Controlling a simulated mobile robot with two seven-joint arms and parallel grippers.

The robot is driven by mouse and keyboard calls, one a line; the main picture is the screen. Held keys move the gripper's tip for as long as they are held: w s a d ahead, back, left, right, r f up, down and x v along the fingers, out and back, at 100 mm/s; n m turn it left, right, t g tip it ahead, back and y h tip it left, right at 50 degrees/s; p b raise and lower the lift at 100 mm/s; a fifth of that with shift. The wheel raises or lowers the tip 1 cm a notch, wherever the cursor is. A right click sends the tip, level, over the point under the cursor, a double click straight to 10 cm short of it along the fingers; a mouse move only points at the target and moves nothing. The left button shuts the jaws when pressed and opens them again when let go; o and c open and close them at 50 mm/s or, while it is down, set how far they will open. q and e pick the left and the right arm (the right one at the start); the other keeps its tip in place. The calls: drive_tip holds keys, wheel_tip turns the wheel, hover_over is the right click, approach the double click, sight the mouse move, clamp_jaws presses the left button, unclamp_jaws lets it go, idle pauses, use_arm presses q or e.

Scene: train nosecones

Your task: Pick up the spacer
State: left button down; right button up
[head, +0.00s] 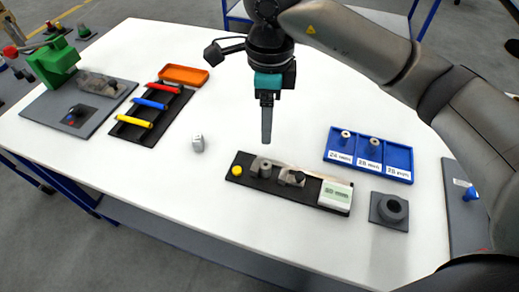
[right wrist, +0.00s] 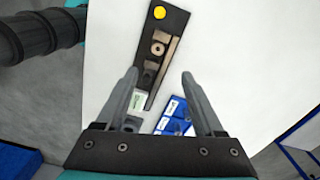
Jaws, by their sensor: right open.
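A grey cylindrical spacer (head: 265,168) stands on the black measuring fixture (head: 238,178), between a yellow button and a grey clamp block (head: 291,178). In the right wrist view the spacer (right wrist: 158,48) shows from above as a tan ring with a dark hole. My right gripper (head: 267,140) hangs pointing down above the table, just behind the fixture in the head view. In the right wrist view its two fingers (right wrist: 159,76) are apart with nothing held between them. My left gripper is not in view.
A blue sorting tray (head: 338,158) holds a small cylinder in its left and middle compartments; the right one looks empty. A grey block with a ring (head: 390,208) stands right of the fixture. A small white cube (head: 198,143) stands left. The table's front left is clear.

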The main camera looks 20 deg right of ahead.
hover_over(266, 165)
wheel_tip(266, 165, down, 6)
drive_tip(key=shift+s+f+b, duration=0.15)
drive_tip(key=shift+f+b, duration=0.05)
drive_tip(key=shift+b, duration=0.1)
wheel_tip(266, 165, down, 2)
drive_tip(key=shift+f, duration=0.7)
drive_tip(key=f, duration=0.4)
drive_tip(key=shift+w+f, duration=0.2)
drive_tip(key=shift+f, duration=0.35)
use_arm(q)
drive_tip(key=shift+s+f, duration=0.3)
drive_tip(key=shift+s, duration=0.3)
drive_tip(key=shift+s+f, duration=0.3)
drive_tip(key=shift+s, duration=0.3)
use_arm(e)
drive_tip(key=shift+c, duration=0.2)
drive_tip(key=shift+c, duration=0.7)
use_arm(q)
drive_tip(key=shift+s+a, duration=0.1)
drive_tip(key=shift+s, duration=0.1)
use_arm(e)
clamp_jaws()
